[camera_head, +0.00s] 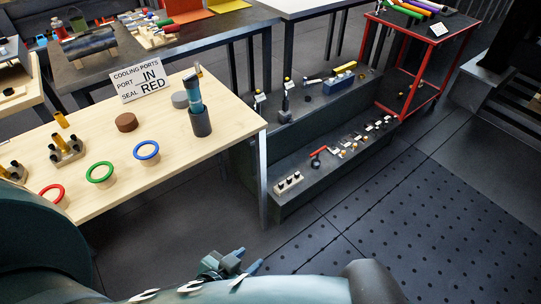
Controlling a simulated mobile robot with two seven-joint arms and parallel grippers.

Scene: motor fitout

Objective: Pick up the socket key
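I cannot tell for certain which thing is the socket key. A small tool with a red handle (319,152) lies on the lower dark step, and it may be the key. An upright dark tool (285,104) stands on the upper step beside a small label card. My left gripper (228,263) is at the bottom centre, over the floor, in front of the steps and apart from everything on them. Its fingers are small and partly hidden by my arm, so I cannot tell whether they are open. My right gripper is not in view.
A wooden table (105,163) at left bears green (100,172), blue (147,150) and red (52,193) rings, a blue-black cylinder (199,119) and a sign (141,83). A red-framed cart (434,42) stands behind the steps. The floor (420,230) at right is clear.

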